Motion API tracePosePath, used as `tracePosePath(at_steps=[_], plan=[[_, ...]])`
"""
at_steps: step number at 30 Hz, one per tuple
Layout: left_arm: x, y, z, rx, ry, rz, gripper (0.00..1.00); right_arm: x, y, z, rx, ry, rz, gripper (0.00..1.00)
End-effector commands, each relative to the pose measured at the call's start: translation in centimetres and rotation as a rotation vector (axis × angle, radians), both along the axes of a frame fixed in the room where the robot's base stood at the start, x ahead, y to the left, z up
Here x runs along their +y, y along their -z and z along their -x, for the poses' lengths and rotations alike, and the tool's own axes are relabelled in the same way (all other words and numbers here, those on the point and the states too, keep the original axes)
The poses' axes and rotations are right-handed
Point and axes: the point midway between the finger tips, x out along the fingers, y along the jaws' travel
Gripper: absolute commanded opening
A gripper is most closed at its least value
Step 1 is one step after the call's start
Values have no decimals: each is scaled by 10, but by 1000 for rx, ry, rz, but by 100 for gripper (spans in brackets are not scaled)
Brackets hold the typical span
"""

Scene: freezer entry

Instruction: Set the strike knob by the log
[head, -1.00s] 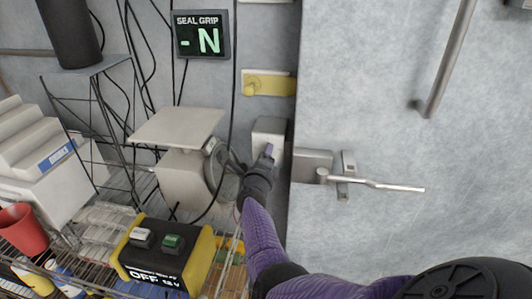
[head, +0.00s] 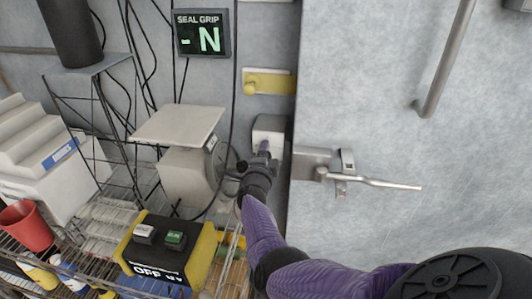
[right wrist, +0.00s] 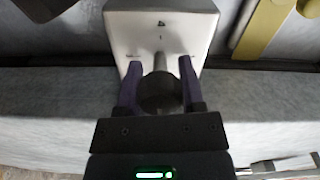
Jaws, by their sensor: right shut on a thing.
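The strike knob (right wrist: 160,92) is dark and round. It sits on the front of a pale box (right wrist: 188,22) with small marks at left, right and top. In the head view this box (head: 268,125) is on the wall beside the door edge. My right gripper (right wrist: 158,88) has its purple fingers on both sides of the knob and is shut on it. A grey bar shows above the knob, between the fingers. In the head view the right gripper (head: 264,150) hides the knob. The marks are too small to read. I cannot make out a log. My left gripper is not in view.
The freezer door (head: 400,90) with its lever handle (head: 375,182) is at the right. A display (head: 201,34) reads "SEAL GRIP -N". A yellow latch (head: 268,84) is above the box. A wire shelf at left holds a yellow-black switch box (head: 165,250) and a red cup (head: 26,226).

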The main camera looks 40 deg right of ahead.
Motion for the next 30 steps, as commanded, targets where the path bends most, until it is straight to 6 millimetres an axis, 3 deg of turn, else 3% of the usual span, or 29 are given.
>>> tracePosePath(at_steps=[11,12,17,26,30], plan=[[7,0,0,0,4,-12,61,1,2,0,7,-3,0,0],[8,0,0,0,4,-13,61,1,2,0,6,-3,-1,51],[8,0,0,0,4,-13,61,1,2,0,5,-3,0,85],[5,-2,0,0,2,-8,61,2,0,1,5,-2,1,85],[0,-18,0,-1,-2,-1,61,19,-3,14,5,-3,0,85]])
